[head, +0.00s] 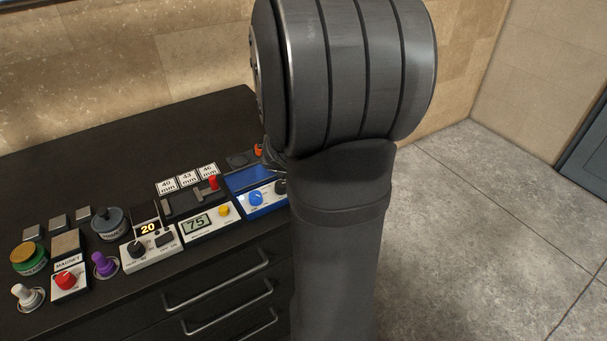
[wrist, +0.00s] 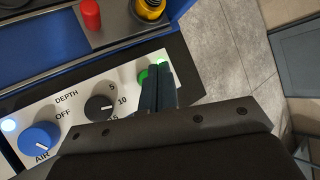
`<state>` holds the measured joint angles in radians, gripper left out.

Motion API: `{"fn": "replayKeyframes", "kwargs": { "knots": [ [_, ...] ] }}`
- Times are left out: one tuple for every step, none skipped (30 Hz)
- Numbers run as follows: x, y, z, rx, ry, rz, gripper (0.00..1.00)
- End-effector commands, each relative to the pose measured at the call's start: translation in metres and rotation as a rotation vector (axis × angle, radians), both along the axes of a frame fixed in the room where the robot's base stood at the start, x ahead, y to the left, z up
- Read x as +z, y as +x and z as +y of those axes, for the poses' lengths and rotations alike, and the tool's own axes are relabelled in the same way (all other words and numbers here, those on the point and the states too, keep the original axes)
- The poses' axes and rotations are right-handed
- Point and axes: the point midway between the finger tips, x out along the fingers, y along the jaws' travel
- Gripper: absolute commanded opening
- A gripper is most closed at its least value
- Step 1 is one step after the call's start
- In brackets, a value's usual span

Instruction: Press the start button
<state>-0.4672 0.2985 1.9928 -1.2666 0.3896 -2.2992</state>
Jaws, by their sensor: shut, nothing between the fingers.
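A green button (wrist: 143,76) sits at the right end of a white control panel (wrist: 70,122) in the wrist view, partly hidden by my fingers. A small green light glows beside it. No label on the button can be read. My gripper (wrist: 158,70) is shut and empty, its fingertips right over or at the button. I cannot tell whether they touch it.
In the wrist view a blue AIR knob (wrist: 39,140) and a black DEPTH knob (wrist: 99,107) are left of my fingers. A red cylinder (wrist: 90,14) and a yellow-black part (wrist: 149,9) stand behind. Other controls line the dark bench (head: 110,135) leftward. Right of it is open floor.

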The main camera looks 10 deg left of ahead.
Motion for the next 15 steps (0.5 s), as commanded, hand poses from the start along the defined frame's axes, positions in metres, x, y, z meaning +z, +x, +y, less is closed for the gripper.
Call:
{"fn": "replayKeyframes", "kwargs": {
  "knots": [
    [-0.0048,-0.0003,-0.0001,0.000,-0.001,0.002,0.00],
    [-0.0068,-0.0004,-0.0001,0.001,-0.002,0.002,0.00],
    [-0.0089,-0.0004,-0.0001,0.001,-0.001,0.003,0.00],
    [-0.0102,-0.0004,0.0000,0.002,-0.001,0.002,0.00],
    [-0.0112,-0.0005,0.0001,0.001,0.001,0.002,0.00],
    [-0.0121,-0.0005,0.0002,0.001,0.001,0.001,0.00],
    [-0.0127,-0.0004,0.0002,0.002,0.000,0.001,0.00],
    [-0.0130,-0.0004,0.0003,0.002,0.000,0.001,0.00],
    [-0.0133,-0.0004,0.0004,0.002,0.002,0.001,0.00],
    [-0.0134,-0.0005,0.0004,0.002,0.002,0.001,0.00],
    [-0.0135,-0.0004,0.0004,0.002,0.002,0.001,0.00],
    [-0.0135,-0.0004,0.0004,0.002,0.002,0.001,0.00],
    [-0.0133,-0.0004,0.0004,0.002,0.002,0.001,0.00],
    [-0.0134,-0.0004,0.0003,0.002,0.002,0.001,0.00],
    [-0.0134,-0.0004,0.0003,0.002,0.002,0.001,0.00]
  ]
}}
